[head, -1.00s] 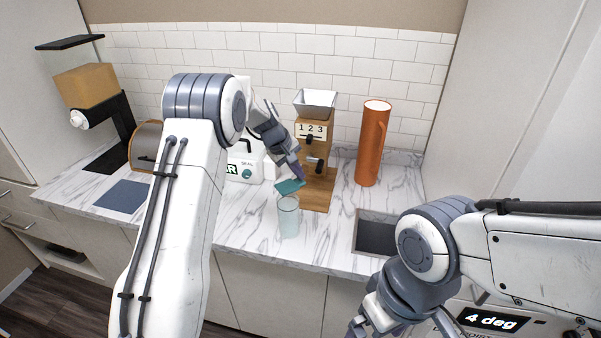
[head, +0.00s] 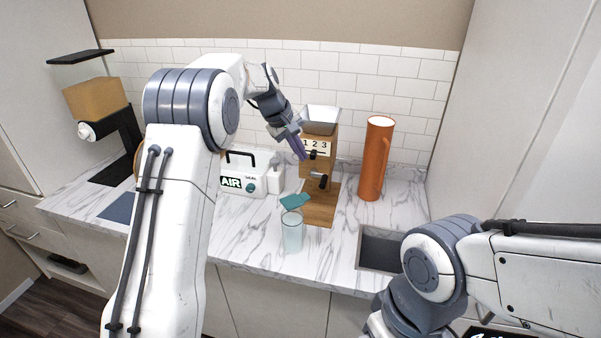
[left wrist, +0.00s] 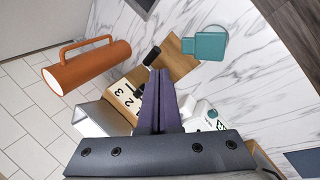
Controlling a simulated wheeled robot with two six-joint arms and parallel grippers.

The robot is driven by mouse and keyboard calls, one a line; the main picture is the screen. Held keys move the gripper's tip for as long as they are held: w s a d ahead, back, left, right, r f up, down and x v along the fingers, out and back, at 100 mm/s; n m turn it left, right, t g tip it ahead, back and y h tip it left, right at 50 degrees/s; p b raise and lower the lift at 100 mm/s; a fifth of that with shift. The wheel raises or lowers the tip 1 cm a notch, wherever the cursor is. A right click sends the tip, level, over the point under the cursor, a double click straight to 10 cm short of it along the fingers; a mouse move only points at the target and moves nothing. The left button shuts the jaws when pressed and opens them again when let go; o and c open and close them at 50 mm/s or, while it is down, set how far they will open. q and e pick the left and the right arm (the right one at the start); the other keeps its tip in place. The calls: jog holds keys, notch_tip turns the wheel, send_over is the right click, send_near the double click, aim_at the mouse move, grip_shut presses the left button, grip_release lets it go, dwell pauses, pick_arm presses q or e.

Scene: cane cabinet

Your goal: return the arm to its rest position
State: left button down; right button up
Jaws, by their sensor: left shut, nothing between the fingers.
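My left arm comes in from the left in the head view and reaches over the counter. My left gripper (head: 303,152) is shut and empty, in front of the upper part of the wooden dispenser (head: 322,205) with its "1 2 3" label. In the left wrist view its purple fingers (left wrist: 158,85) are pressed together, with the dispenser (left wrist: 180,62) behind them. My right arm is at the lower right of the head view; its gripper is cut off below the picture edge.
A glass (head: 292,232) with a teal piece (head: 295,201) over its back rim stands before the dispenser. An orange pitcher (head: 375,160) is to the right, a white sealer machine (head: 250,176) to the left. A dark recessed bin (head: 380,252) lies at front right. Counter (head: 345,235) between is clear.

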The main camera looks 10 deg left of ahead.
pick_arm(q)
jog(key=s+d+f+m+g+b, duration=0.15)
jog(key=s+d+m, duration=0.25)
jog(key=s+d, duration=0.55)
jog(key=s+d+f+m+g+b, duration=0.15)
jog(key=s+d+m+b, duration=0.35)
jog(key=s, duration=0.8)
jog(key=s+a+f+m+y, duration=0.1)
jog(key=s+f+m, duration=0.2)
jog(key=s, duration=0.7)
jog(key=s+f+m+y+b, duration=0.1)
jog(key=s+f+m, duration=0.3)
jog(key=s, duration=0.7)
notch_tip(320, 180, down, 2)
jog(key=shift+s+a+f+g+y, duration=0.15)
jog(key=shift+a+g+y, duration=0.15)
jog(key=shift+a, duration=0.05)
